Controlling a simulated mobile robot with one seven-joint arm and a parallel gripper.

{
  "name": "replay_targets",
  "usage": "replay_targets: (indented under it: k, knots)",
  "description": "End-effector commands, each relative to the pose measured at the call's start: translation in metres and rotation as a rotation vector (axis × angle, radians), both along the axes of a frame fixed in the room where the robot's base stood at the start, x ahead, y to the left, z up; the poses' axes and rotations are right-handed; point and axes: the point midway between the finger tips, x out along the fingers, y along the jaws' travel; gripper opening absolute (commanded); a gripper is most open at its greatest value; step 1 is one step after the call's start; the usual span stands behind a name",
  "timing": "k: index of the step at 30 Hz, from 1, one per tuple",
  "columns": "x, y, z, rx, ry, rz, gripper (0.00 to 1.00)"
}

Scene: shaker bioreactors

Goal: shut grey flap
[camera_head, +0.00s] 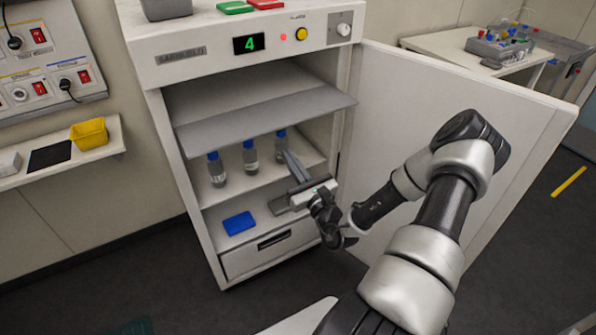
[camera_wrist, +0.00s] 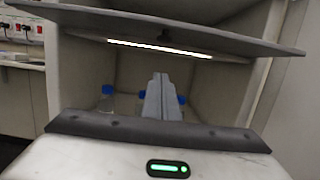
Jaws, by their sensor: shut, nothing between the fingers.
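The grey flap (camera_head: 262,118) is a wide flat panel across the upper front of the open cabinet. It stands open, sticking out from the cabinet front above the bottle shelf. In the wrist view the flap (camera_wrist: 170,24) spans the top of the picture, with a lit strip behind and below it. My gripper (camera_head: 287,156) is shut and empty, below the flap in front of the bottle shelf. In the wrist view my closed fingers (camera_wrist: 161,82) point into the cabinet, below the flap. I see a gap between fingers and flap there.
Blue-capped bottles (camera_head: 250,157) stand on the shelf behind my gripper. A blue box (camera_head: 238,223) lies on the lower shelf above a drawer (camera_head: 275,252). The large white door (camera_head: 455,110) is swung open at right, behind my arm. A wall shelf with a yellow bin (camera_head: 88,134) is at left.

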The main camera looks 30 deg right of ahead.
Motion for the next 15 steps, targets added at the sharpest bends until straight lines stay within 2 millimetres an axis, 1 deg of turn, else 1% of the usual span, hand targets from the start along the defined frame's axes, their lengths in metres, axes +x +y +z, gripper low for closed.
replay_targets:
  k: [1,3,4,6,9,15]
  knots:
    - [0.011,0.001,0.002,-0.002,-0.003,0.002,0.00]
    - [0.025,0.002,0.006,-0.002,-0.003,0.003,0.00]
    - [0.028,0.001,0.009,-0.002,-0.002,0.002,0.00]
    - [0.025,0.001,0.023,-0.002,-0.002,0.001,0.00]
    - [0.025,0.001,0.035,-0.002,-0.001,0.001,0.00]
    - [0.025,0.002,0.045,0.000,0.000,0.002,0.00]
